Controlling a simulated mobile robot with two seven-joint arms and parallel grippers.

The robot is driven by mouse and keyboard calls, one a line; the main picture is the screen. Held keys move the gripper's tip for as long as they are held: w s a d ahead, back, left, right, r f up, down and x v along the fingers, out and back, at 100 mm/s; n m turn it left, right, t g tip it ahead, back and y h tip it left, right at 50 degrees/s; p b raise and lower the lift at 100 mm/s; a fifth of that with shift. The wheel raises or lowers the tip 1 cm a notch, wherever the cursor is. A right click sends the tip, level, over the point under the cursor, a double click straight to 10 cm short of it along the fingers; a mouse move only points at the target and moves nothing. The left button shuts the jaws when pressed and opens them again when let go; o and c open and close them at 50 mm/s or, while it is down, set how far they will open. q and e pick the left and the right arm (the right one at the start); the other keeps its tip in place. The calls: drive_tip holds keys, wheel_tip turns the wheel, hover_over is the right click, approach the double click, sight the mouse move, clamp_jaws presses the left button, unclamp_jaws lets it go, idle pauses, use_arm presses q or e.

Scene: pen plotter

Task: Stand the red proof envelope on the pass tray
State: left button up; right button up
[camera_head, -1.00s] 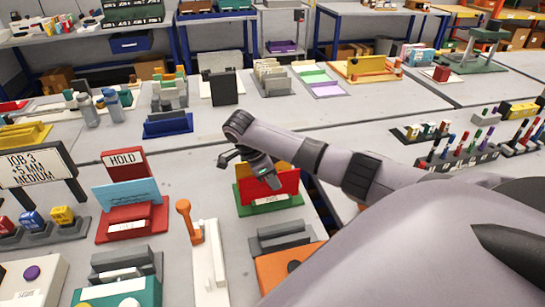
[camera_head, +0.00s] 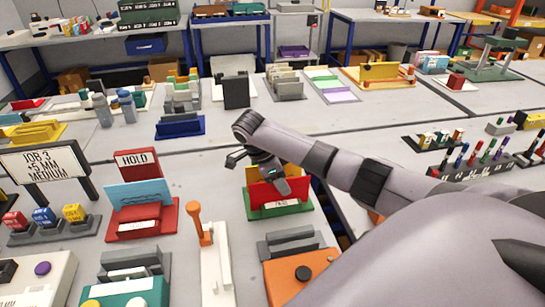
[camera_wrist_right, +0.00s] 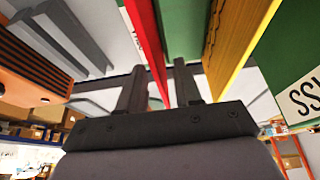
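The red proof envelope (camera_head: 262,194) stands upright in the green pass tray (camera_head: 250,212), behind its labelled front lip and in front of a yellow envelope (camera_head: 254,174). My right gripper (camera_head: 282,184) is at the envelope's top edge, reaching in from the right. In the right wrist view, the red envelope (camera_wrist_right: 143,28) runs between the two spread fingers (camera_wrist_right: 158,66). A gap shows between it and the right finger, so the gripper looks open. The yellow envelope (camera_wrist_right: 236,38) stands to its right there. My left gripper is not in view.
A red HOLD tray (camera_head: 120,232) with a light-blue envelope (camera_head: 140,194) stands left of the pass tray. A white stand with an orange lever (camera_head: 196,222), a grey slotted rack (camera_head: 290,242) and an orange box (camera_head: 285,285) are in front. Bare table lies behind the pass tray.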

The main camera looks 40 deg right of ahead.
drive_tip(key=v, duration=0.6)
drive_tip(key=shift+w+r, duration=0.1)
drive_tip(key=shift+r, duration=0.1)
drive_tip(key=shift+v, duration=2.1)
drive_tip(key=shift+f, duration=0.1)
